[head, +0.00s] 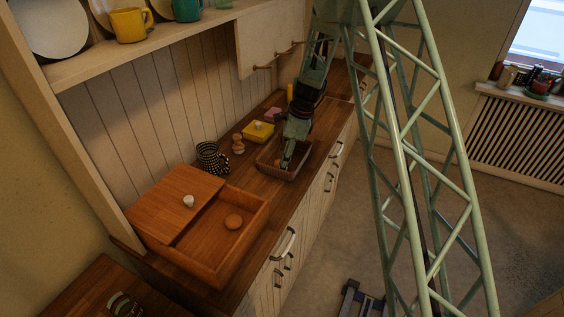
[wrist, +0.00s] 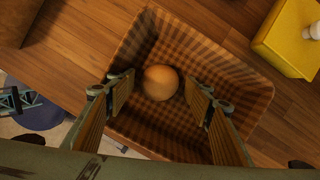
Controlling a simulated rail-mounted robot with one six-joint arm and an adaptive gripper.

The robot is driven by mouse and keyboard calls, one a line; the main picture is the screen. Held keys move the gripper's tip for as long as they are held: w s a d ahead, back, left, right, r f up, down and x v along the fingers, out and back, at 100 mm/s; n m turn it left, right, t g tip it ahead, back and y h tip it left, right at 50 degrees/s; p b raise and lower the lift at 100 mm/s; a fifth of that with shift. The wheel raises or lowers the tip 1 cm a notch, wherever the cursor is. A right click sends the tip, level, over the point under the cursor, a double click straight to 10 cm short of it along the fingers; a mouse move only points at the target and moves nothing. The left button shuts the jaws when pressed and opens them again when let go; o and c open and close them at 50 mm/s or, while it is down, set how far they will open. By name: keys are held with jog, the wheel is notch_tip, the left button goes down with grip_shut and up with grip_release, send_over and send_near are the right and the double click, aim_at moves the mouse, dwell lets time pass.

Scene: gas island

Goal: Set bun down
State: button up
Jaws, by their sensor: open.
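A round golden-brown bun (wrist: 160,83) lies on the bottom of a woven basket (wrist: 238,75) in the wrist view. My gripper (wrist: 160,92) is open, with one finger on each side of the bun and a visible gap on both sides. The fingers reach in over the basket. In the head view my gripper (head: 285,163) points down into the basket (head: 298,167) on the counter, and the bun there is mostly hidden by it.
A yellow butter dish (head: 258,132) stands behind the basket and also shows in the wrist view (wrist: 288,40). A checkered jug (head: 212,158) and a small wooden shaker (head: 238,144) stand to the left. Bare counter (head: 268,187) lies between basket and bread box.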

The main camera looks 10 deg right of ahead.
jog(key=v, duration=1.2)
jog(key=shift+r, duration=0.15)
dwell(0.7)
